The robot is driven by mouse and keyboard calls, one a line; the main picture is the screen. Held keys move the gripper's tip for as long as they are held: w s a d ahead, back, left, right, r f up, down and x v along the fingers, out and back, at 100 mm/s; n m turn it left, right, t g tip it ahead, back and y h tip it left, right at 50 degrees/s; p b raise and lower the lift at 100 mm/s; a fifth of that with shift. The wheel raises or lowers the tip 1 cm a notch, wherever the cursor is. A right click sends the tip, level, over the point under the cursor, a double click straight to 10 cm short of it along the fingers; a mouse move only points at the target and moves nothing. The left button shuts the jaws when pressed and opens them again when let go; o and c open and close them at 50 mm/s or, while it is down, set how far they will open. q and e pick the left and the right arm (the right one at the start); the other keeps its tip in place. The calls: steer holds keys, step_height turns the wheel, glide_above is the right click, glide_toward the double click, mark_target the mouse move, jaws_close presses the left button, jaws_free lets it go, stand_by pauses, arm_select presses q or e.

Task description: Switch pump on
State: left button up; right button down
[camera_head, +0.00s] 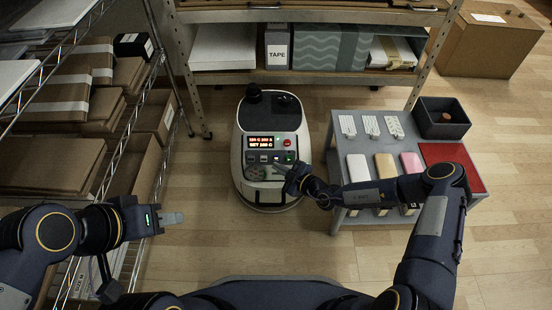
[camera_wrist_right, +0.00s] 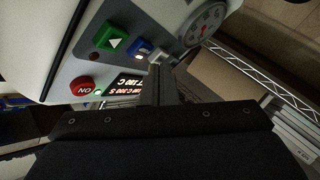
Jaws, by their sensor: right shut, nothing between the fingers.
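The white and grey press machine (camera_head: 241,180) stands on the floor in the middle of the head view. Its panel has a lit display (camera_head: 262,142) and a red button (camera_head: 288,142). In the right wrist view the red button (camera_wrist_right: 82,86) appears marked ON, with a small lit green lamp (camera_wrist_right: 97,93) beside it. A green arrow button (camera_wrist_right: 113,39), a blue button (camera_wrist_right: 138,47) and a round gauge (camera_wrist_right: 207,22) also show. My right gripper (camera_head: 282,167) is shut and empty at the panel's lower right; contact is unclear. My left gripper (camera_head: 172,219) is apart from the machine, its jaw gap unclear.
A grey cart (camera_head: 345,124) with phone-like slabs, a dark bin (camera_head: 442,118) and a red mat (camera_head: 455,165) stands right of the machine. Wire shelving with cardboard boxes (camera_head: 60,150) is at left. A shelf unit (camera_head: 300,78) is behind. Floor in front is clear.

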steer(key=s+p, duration=0.2)
steer(key=s, duration=0.1)
steer(key=s+r+p, duration=0.1)
steer(key=s+p, duration=0.1)
steer(key=p, duration=0.1)
steer(key=shift+s+r, duration=0.2)
steer(key=shift+s, duration=0.2)
